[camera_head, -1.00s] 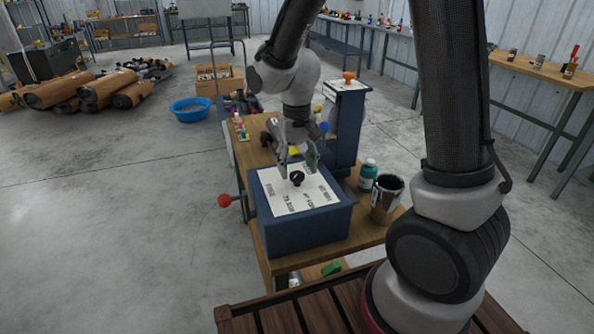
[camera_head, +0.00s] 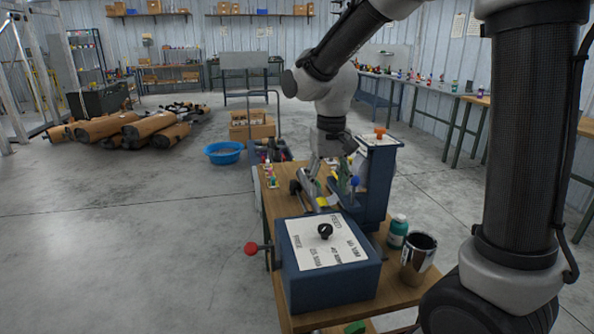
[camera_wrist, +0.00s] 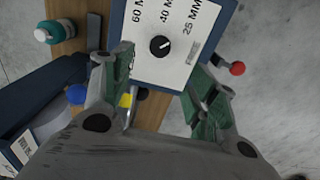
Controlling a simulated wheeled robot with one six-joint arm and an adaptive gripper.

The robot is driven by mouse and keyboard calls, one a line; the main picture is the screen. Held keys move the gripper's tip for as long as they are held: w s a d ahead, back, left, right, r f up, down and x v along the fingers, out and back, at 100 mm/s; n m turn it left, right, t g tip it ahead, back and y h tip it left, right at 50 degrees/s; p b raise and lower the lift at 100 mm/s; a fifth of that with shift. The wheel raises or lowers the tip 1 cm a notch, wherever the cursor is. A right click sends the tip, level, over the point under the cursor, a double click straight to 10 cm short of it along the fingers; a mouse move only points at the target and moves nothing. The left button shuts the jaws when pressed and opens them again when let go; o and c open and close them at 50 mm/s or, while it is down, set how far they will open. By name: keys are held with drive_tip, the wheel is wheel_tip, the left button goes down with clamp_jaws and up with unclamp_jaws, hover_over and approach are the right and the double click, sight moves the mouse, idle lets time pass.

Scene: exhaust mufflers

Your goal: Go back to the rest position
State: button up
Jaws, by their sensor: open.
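My gripper (camera_head: 335,172) hangs above the wooden bench, behind the blue box with the dial. It is open and empty, and in the wrist view its two green-padded fingers (camera_wrist: 158,95) stand wide apart. The blue box (camera_head: 331,285) has a white top plate with size labels, and a black dial knob (camera_head: 325,231) at its middle. The knob (camera_wrist: 159,46) also shows in the wrist view, beyond the fingertips and apart from them. A red ball handle (camera_head: 251,248) sticks out from the box's left side.
A blue upright post (camera_head: 375,185) with an orange knob stands close right of my gripper. A green-teal bottle (camera_head: 397,232) and a metal cup (camera_head: 417,260) stand at the bench's right edge. A blue basin (camera_head: 224,153) and brown rolls lie on the floor. Open floor is at left.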

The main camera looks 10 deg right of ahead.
drive_tip(key=s+d+r+t, duration=0.2)
drive_tip(key=s+d+r, duration=0.2)
drive_tip(key=s+d, duration=0.3)
drive_tip(key=s+d+r+t, duration=0.2)
drive_tip(key=s+d+r, duration=0.2)
drive_tip(key=s+d, duration=0.3)
drive_tip(key=s, duration=0.5)
drive_tip(key=shift+s+d+r, duration=0.15)
drive_tip(key=shift+d+r, duration=0.1)
drive_tip(key=shift+d, duration=0.15)
idle(0.5)
